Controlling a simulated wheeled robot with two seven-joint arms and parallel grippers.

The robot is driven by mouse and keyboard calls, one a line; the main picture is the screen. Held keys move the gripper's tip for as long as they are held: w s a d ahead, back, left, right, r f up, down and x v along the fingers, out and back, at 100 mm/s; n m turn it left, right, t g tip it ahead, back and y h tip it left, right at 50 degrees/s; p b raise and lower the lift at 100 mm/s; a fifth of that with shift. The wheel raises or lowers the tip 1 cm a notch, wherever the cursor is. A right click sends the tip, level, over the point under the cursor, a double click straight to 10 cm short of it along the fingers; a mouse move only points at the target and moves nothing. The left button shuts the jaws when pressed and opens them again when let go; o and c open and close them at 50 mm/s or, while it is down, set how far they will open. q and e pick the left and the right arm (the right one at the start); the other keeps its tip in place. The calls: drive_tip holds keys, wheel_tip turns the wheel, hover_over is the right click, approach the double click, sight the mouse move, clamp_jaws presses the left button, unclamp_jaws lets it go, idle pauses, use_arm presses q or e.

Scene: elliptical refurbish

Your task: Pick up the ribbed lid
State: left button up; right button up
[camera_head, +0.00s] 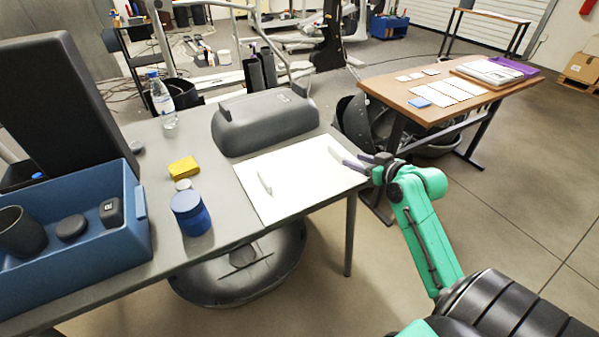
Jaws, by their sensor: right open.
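I cannot single out a ribbed lid for certain; ribs are too small to make out. A blue round jar-like piece (190,213) stands on the grey table (215,245), left of the white sheet. A small pale disc (183,184) lies just behind it. A dark round piece (71,227) lies in the blue bin (95,262) at the left. My right gripper (347,158) is open at the right edge of the white sheet, well to the right of all these. Nothing shows between its fingers. My left gripper is out of view.
A yellow block (183,167) and a water bottle (162,103) stand behind the jar. A large grey casing (265,122) lies at the back of the table. The white sheet (293,185) is mostly bare, with a small white piece (265,182) on it.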

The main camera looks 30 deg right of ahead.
sight(339, 153)
drive_tip(key=x, duration=1)
drive_tip(key=shift+w+d+r, duration=0.1)
drive_tip(key=shift+w+d, duration=0.1)
drive_tip(key=shift+w, duration=0.05)
drive_tip(key=shift+s, duration=0.1)
clamp_jaws()
drive_tip(key=shift+r, duration=0.1)
idle(0.6)
